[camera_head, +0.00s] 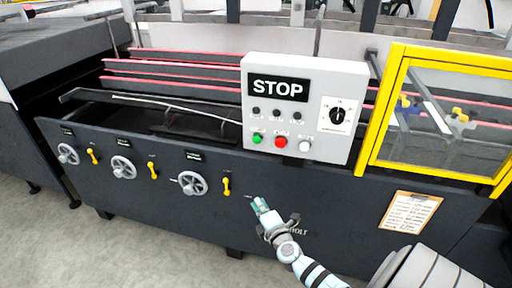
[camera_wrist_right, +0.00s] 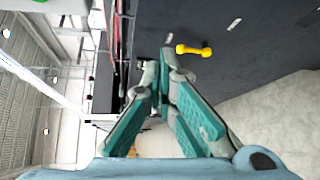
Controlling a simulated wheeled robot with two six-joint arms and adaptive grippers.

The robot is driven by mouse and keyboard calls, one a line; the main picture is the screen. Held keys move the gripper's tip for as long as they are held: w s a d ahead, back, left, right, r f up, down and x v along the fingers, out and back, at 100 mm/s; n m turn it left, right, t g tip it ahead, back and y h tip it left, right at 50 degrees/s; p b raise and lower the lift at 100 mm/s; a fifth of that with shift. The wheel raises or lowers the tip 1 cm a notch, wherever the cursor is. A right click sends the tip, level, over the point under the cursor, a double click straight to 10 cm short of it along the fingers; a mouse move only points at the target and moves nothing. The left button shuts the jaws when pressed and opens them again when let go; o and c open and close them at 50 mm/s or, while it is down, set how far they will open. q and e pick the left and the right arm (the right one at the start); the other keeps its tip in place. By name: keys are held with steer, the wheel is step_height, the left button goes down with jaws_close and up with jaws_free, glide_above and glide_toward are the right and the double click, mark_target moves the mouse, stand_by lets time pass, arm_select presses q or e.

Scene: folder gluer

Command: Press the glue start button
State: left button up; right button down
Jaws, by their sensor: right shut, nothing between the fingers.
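A white control box (camera_head: 300,110) with a STOP label stands on the dark machine in the head view. Its lower row has a green button (camera_head: 257,138), a red button (camera_head: 281,142) and a white button (camera_head: 305,146). The small labels are too blurred to read, so I cannot tell which is the glue start button. My right gripper (camera_head: 259,205) is shut and empty, below the box and apart from the buttons, in front of the machine's front panel. In the right wrist view its green fingertips (camera_wrist_right: 163,88) meet. My left gripper is not in view.
The dark front panel (camera_head: 330,205) carries several handwheels (camera_head: 192,183) and yellow levers (camera_head: 226,186). A yellow-framed clear guard (camera_head: 375,115) stands right of the box. A paper sheet (camera_head: 411,212) is on the panel. The floor (camera_head: 150,255) in front is clear.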

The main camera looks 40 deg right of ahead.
mark_target(257, 139)
steer(key=w+a+r+n+t, duration=0.1)
steer(key=w+r+n+t, duration=0.1)
steer(key=r, duration=0.5)
steer(key=w+a+r+n+t+y+b, duration=0.1)
steer(key=w+r+n+t, duration=0.1)
steer(key=r, duration=0.5)
steer(key=shift+a+r+n+t, duration=0.2)
steer(key=shift+r+n+t, duration=0.25)
steer(key=shift+n, duration=0.55)
steer(key=shift+f, duration=0.15)
steer(key=w+d+b, duration=0.5)
steer(key=d, duration=0.2)
steer(key=shift+d, duration=0.15)
